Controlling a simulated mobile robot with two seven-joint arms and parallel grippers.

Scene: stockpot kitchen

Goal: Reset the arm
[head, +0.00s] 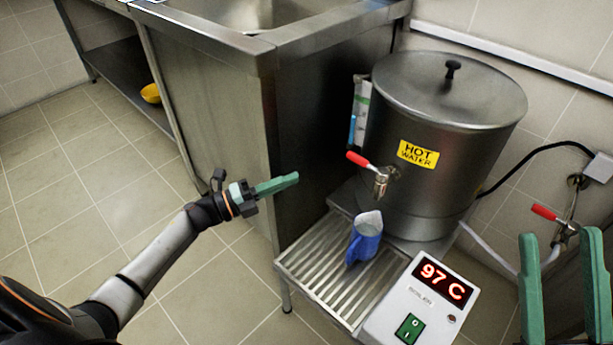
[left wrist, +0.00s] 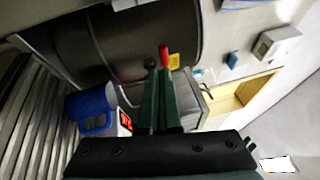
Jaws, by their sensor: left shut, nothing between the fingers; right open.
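My left gripper (head: 277,185) is shut and empty, with its green fingers together in the air left of the hot water stockpot. Its closed fingers also show in the left wrist view (left wrist: 160,105). My right gripper (head: 562,285) is open at the lower right edge of the head view, its two green fingers apart with nothing between them. Both grippers are apart from the blue jug (head: 364,240), which stands on the slatted metal rack (head: 318,262) below the pot's tap. The jug also shows in the left wrist view (left wrist: 92,108).
The steel pot (head: 425,125) has a red-handled tap (head: 374,168). A control box (head: 418,305) reading 97 C sits in front. A steel sink cabinet (head: 215,120) stands behind my left gripper. A yellow bowl (head: 151,93) is on the low shelf. Open floor lies at left.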

